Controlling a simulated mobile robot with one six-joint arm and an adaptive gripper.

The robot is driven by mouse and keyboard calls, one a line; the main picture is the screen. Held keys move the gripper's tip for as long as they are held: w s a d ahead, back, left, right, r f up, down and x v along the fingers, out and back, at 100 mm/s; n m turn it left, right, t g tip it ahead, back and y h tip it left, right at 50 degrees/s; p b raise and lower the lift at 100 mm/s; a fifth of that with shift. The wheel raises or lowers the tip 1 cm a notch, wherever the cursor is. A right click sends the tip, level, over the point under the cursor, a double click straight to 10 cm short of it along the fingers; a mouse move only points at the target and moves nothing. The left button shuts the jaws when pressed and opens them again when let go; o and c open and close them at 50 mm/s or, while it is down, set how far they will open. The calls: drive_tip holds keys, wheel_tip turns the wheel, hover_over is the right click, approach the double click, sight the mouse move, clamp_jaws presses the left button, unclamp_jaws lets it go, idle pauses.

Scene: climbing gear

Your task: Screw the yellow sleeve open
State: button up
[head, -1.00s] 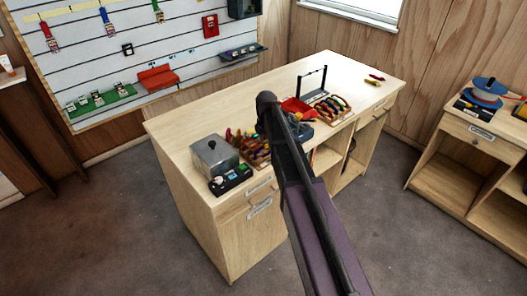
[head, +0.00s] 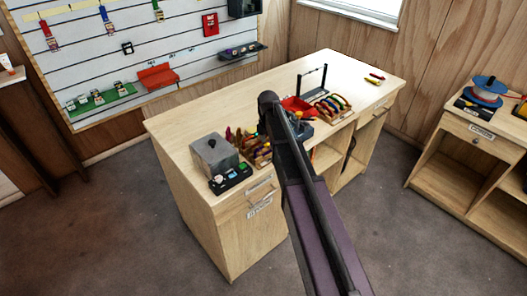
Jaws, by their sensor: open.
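No yellow sleeve can be made out for certain at this size. Small coloured pieces, some yellowish, stand in a wooden rack (head: 258,156) at the workbench's front edge, partly hidden by my arm. A second wooden rack (head: 333,108) farther right holds several coloured rings or clips. My arm reaches up from the bottom of the head view and crosses in front of the bench. My gripper cannot be made out; the arm hides the area around it, and only a dark shape shows just right of the arm.
The wooden workbench (head: 210,125) also bears a grey metal box (head: 214,155), a black tray (head: 231,179), a red tray (head: 297,105) and a dark upright frame (head: 312,85). A wall panel (head: 185,50) with hung gear stands behind. A side cabinet (head: 475,150) is at right. The bench's back left is clear.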

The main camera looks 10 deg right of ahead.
drive_tip(key=shift+s+d, duration=0.3)
drive_tip(key=shift+s, duration=0.25)
drive_tip(key=shift+f, duration=0.2)
idle(0.4)
drive_tip(key=shift+f+b, duration=0.35)
drive_tip(key=shift+b, duration=0.25)
drive_tip(key=shift+f+b, duration=0.4)
drive_tip(key=shift+f, duration=0.05)
drive_tip(key=shift+r, duration=0.1)
drive_tip(key=shift+w+a, duration=0.5)
drive_tip(key=shift+w, duration=0.35)
drive_tip(key=shift+r, duration=0.15)
